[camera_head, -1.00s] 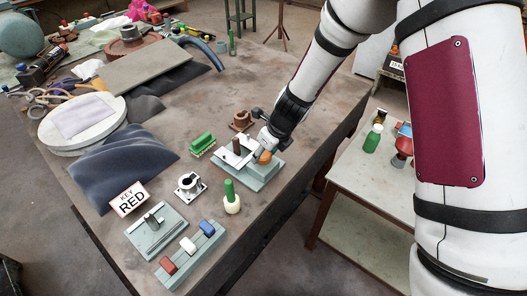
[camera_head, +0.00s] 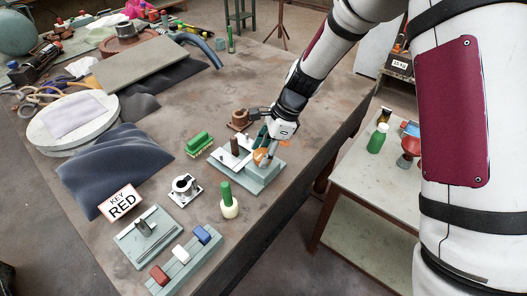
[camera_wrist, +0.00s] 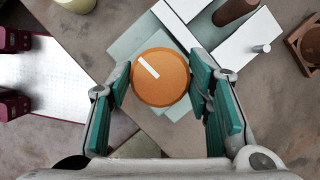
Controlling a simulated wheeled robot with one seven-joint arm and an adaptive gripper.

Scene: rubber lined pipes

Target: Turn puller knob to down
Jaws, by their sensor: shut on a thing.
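The puller knob (camera_head: 259,155) is a round orange disc on a grey-green block (camera_head: 262,181) near the right edge of the workbench. In the wrist view the knob (camera_wrist: 160,84) sits between the two teal-padded fingers. Its white mark line slants from upper left to lower right, on the upper-left part of its face. My gripper (camera_wrist: 163,82) is shut on the knob, one finger on each side. In the head view my gripper (camera_head: 267,149) comes down on the knob from the upper right and partly covers it.
A white plate with a brown post (camera_head: 235,146) stands beside the knob on the same block. A green-and-cream peg (camera_head: 228,200), a round clamp (camera_head: 186,186) and a "KEY RED" sign (camera_head: 121,203) stand in front. A side table (camera_head: 377,185) is at right.

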